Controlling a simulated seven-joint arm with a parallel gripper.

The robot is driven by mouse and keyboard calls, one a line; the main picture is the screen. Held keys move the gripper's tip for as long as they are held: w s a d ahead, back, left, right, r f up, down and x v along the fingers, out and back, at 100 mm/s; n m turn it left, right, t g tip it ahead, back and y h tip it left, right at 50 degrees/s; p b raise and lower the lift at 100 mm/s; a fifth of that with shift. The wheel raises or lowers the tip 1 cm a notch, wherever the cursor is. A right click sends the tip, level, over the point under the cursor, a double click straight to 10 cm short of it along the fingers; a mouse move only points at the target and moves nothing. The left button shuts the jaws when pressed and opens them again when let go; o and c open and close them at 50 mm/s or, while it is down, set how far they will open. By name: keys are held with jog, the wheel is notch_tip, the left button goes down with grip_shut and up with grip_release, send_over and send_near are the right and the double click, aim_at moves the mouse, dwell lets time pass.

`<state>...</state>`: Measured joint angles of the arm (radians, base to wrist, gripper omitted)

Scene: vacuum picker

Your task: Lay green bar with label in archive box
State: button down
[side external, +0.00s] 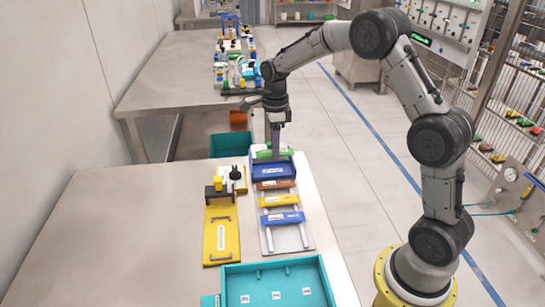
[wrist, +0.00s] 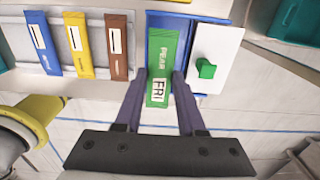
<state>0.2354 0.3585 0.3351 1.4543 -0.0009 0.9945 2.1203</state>
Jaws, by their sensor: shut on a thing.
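The green bar (wrist: 160,50) carries a white label reading FRI and the word PEAR. My gripper (wrist: 163,82) has its two purple fingers shut on the bar's sides. In the side external view, my gripper (side external: 275,150) points down, with the green bar (side external: 264,154) at its fingertips. The blue box with a white front label, apparently the archive box (side external: 273,177), is right below the bar. In the wrist view, the blue box (wrist: 197,7) lies behind the bar. I cannot tell whether the bar touches the box floor.
Brown (side external: 275,185), yellow (side external: 279,200) and blue bars (side external: 283,218) lie on a grey rack in front of the box. A white plate with a green knob (wrist: 207,69) is beside the bar. A yellow board (side external: 221,240) and teal tray (side external: 276,268) are nearby.

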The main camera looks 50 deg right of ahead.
jog(key=shift+w+d+f, duration=0.1)
jog(key=shift+w+f, duration=0.2)
jog(key=shift+f, duration=0.05)
jog(key=shift+w+f, duration=0.15)
jog(key=shift+f, duration=0.75)
jog(key=shift+w+f, duration=0.1)
jog(key=shift+f, duration=0.8)
jog(key=shift+f, duration=0.6)
jog(key=c, duration=0.8)
grip_release()
jog(key=shift+r, duration=0.1)
